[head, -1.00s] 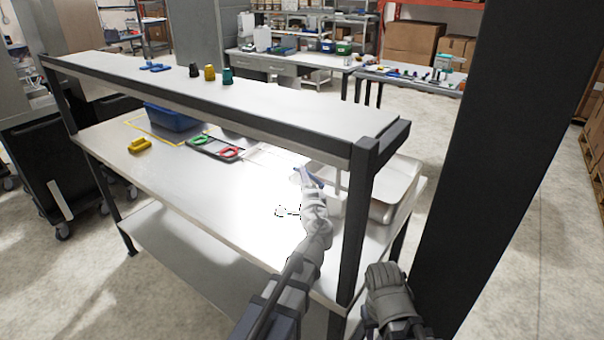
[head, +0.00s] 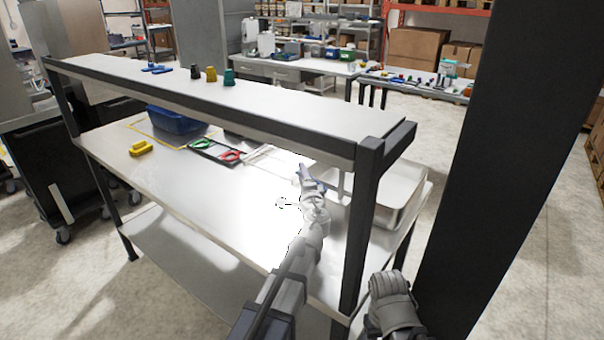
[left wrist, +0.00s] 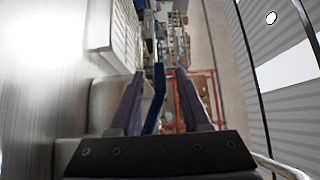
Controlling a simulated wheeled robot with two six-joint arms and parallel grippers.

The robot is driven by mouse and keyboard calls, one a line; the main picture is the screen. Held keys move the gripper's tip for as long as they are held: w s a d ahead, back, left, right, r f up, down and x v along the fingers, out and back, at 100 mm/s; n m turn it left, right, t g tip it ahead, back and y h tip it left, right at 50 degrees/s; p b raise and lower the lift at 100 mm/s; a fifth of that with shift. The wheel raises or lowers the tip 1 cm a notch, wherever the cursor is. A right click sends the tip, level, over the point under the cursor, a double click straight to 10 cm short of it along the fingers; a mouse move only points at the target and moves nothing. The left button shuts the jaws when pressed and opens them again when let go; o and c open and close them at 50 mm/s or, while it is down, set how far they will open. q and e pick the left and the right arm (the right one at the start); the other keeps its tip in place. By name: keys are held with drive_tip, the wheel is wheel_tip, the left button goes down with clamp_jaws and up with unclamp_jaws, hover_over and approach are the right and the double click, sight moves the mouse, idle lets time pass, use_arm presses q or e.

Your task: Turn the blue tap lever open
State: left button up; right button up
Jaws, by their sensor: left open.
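In the left wrist view the blue tap lever (left wrist: 158,84) is a narrow blue bar that stands between the two dark purple fingers of my left gripper (left wrist: 160,73). A gap shows on both sides of the lever, so the fingers are open around it and not closed on it. In the head view my left gripper (head: 311,180) is over the right part of the bench, below the upper shelf. There the lever is too small and too close to the fingers to make out, and the tap body is hidden.
The bench (head: 200,190) holds a yellow block (head: 141,148), a blue bin (head: 178,121), a tray with green and red rings (head: 230,156) and a pale sink basin (head: 397,190). The upper shelf (head: 290,105) and its dark post (head: 362,230) stand close to my left arm.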

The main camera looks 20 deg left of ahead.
use_arm(q)
drive_tip(key=shift+w+a, duration=0.3)
drive_tip(key=shift+w, duration=0.35)
drive_tip(key=shift+c, duration=0.4)
clamp_jaws()
drive_tip(key=shift+s, duration=0.1)
idle(0.5)
